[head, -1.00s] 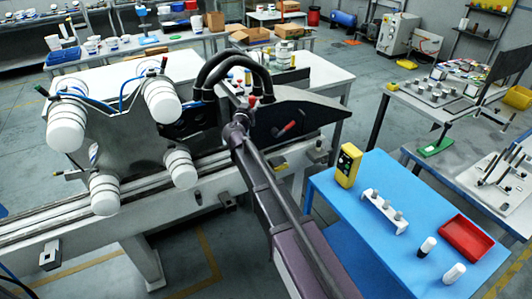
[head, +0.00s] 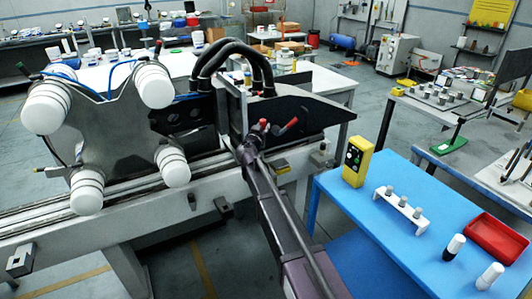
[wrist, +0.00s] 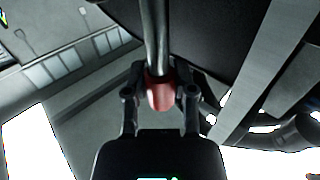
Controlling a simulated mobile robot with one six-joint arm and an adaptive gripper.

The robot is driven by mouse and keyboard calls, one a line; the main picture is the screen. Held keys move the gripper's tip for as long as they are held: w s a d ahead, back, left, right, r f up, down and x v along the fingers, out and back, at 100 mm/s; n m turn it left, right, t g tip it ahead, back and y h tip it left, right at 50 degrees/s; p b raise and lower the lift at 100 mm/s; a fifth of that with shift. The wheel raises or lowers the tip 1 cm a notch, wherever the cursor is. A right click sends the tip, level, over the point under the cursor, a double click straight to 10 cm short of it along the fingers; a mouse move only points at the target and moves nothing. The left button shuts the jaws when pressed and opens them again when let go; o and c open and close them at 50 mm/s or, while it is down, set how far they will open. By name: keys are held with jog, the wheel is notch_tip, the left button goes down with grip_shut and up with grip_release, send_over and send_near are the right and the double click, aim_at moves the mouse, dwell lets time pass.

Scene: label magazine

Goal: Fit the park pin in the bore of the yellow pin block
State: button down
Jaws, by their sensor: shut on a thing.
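My gripper (wrist: 160,95) is shut on the red grip of the park pin (wrist: 160,92) in the wrist view. A bare grey metal rod runs up from the red grip, and its far end is out of that view. In the head view my gripper (head: 258,132) is in front of the black plate of the machine, and the pin there is too small to make out clearly.
A red lever (head: 288,128) sticks out from the black plate (head: 310,112) close to my gripper. The blue table (head: 400,235) at the right holds a yellow control box (head: 357,162), a white rack (head: 402,208), two bottles and a red tray (head: 494,236).

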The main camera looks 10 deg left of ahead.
notch_tip(320, 180, down, 9)
jog(key=w+d+b, duration=0.2)
jog(key=w+b, duration=0.1)
jog(key=b, duration=0.4)
jog(key=shift+r, duration=0.15)
jog(key=shift+s, duration=0.1)
jog(key=shift+f+b, duration=2.85)
jog(key=shift+b, duration=0.2)
notch_tip(320, 180, down, 6)
jog(key=b, duration=0.6)
jog(key=shift+f, duration=0.25)
dwell(2.5)
